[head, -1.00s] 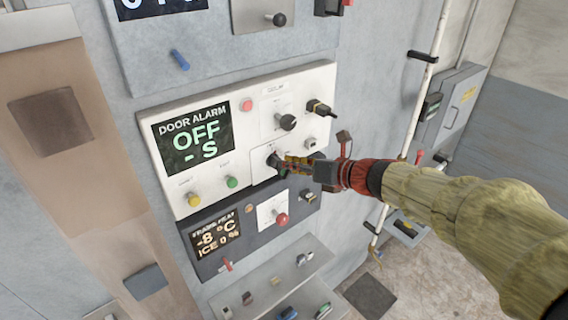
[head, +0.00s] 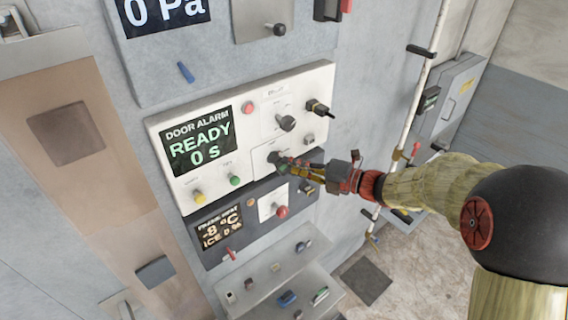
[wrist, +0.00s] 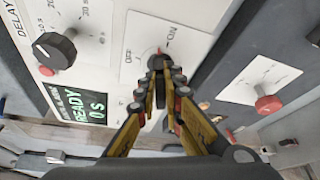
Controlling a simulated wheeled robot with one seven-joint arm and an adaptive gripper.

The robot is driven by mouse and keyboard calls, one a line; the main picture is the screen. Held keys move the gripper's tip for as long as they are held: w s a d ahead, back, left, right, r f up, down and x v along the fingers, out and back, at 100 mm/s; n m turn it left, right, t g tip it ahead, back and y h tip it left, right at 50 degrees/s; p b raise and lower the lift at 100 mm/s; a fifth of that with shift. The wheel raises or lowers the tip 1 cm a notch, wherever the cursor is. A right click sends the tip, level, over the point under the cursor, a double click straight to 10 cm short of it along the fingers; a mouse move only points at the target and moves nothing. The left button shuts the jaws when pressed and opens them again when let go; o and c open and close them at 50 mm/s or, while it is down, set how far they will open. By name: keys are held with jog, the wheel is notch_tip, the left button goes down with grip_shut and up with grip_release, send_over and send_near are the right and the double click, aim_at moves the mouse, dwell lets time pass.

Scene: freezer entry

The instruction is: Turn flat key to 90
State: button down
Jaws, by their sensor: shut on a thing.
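The flat key (head: 273,157) is a small dark part on the white door alarm panel (head: 325,77), low and right of the display (head: 200,142), which reads READY 0 s. My gripper (head: 281,163) is shut on it, and its fingers partly hide it. In the wrist view my gripper (wrist: 160,78) has its fingertips together at the key, below an OFF–ON scale on a white plate (wrist: 150,38). The key's exact angle is hard to tell behind the fingers.
A black knob (head: 286,123) sits above the key, with a black plug-like part (head: 318,107) to its right. Yellow (head: 199,196) and green (head: 235,181) buttons are at lower left. A red knob (head: 281,211) is on the panel below. A white vertical pipe (head: 416,110) stands at right.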

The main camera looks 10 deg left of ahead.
jog(key=m, duration=0.1)
jog(key=m+y, duration=0.1)
jog(key=shift+f+m, duration=0.3)
jog(key=shift+f, duration=0.05)
jog(key=c, duration=2.4)
grip_release()
jog(key=shift+m, duration=0.4)
jog(key=o, duration=0.4)
jog(key=shift+a, duration=0.1)
jog(key=shift+c, duration=0.2)
jog(key=shift+o, duration=1)
jog(key=shift+o, duration=0.6)
jog(key=o, duration=0.4)
jog(key=shift+o, duration=0.4)
jog(key=shift+s+d, duration=0.1)
jog(key=shift+d, duration=0.1)
jog(key=s+d, duration=0.4)
jog(key=s, duration=0.1)
jog(key=shift+d, duration=0.2)
